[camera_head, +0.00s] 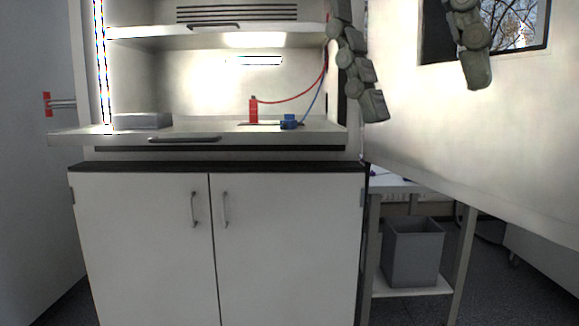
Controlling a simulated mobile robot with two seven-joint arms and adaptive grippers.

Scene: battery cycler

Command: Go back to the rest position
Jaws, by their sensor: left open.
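My left gripper (427,90) hangs down from the top edge of the view, right of the cabinet opening. Its grey segmented fingers are spread wide apart, with nothing between them. The palm and arm are above the picture. My right gripper is not in view. The cabinet (140,250) stands ahead, its upper compartment open. On its work surface (210,129) stand a red clamp-like piece (253,110) with a red cable and a blue piece (289,122) with a blue cable.
A flat grey box (142,121) lies at the left of the surface. A large white panel (500,140) spans the right, with a window (515,25) at its top. Below it, a grey bin (413,252) stands on a table's lower shelf. The lower cabinet doors are shut.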

